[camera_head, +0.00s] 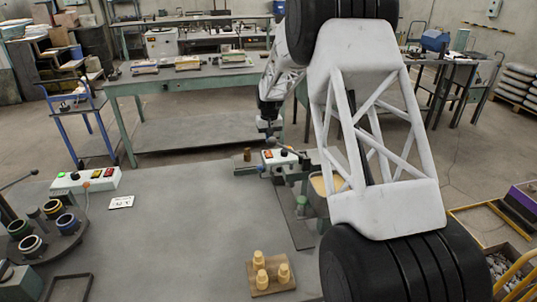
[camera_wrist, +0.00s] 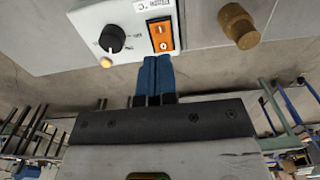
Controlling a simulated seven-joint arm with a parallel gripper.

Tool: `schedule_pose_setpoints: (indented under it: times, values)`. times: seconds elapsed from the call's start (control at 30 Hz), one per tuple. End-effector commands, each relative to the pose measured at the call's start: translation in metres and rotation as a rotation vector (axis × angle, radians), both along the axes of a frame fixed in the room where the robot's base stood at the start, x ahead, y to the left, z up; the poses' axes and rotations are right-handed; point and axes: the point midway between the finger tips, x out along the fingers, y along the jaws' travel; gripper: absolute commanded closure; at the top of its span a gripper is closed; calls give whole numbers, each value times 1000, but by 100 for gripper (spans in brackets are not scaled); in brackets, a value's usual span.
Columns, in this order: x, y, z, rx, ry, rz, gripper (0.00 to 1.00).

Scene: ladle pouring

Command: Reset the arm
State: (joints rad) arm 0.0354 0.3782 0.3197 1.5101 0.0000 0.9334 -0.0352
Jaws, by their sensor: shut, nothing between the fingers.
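My gripper (camera_head: 268,130) hangs at the end of my arm, near the far edge of the grey table. In the wrist view its blue fingertips (camera_wrist: 155,62) are pressed together with nothing between them. They are just below an orange rocker switch (camera_wrist: 160,35) on a white control box (camera_wrist: 75,30); I cannot tell whether they touch the box. The same control box (camera_head: 283,158) shows below the gripper in the head view. A black knob (camera_wrist: 112,38) and a small orange lamp (camera_wrist: 105,62) are left of the switch.
A brass cylinder (camera_wrist: 238,25) stands beside the box. A second control box (camera_head: 86,181) and a rack of dark cups (camera_head: 38,233) are left. A tan-filled container (camera_head: 319,187) is partly hidden by my arm. The table's middle is clear.

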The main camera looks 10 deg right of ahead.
Motion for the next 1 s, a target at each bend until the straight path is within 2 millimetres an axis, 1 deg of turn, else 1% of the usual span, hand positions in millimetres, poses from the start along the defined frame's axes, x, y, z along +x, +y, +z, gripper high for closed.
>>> schedule_pose_setpoints:
  times: [0.13,0.5,0.63,0.77,0.87,1.0]
  values:
    - [0,0,5,0,0,0,100]
    - [0,0,6,0,0,0,100]
    - [-3,0,12,0,-4,0,100]
    - [-12,1,25,0,-13,0,100]
    - [-23,2,43,-1,-26,0,100]
    - [-45,5,72,-1,-47,0,100]
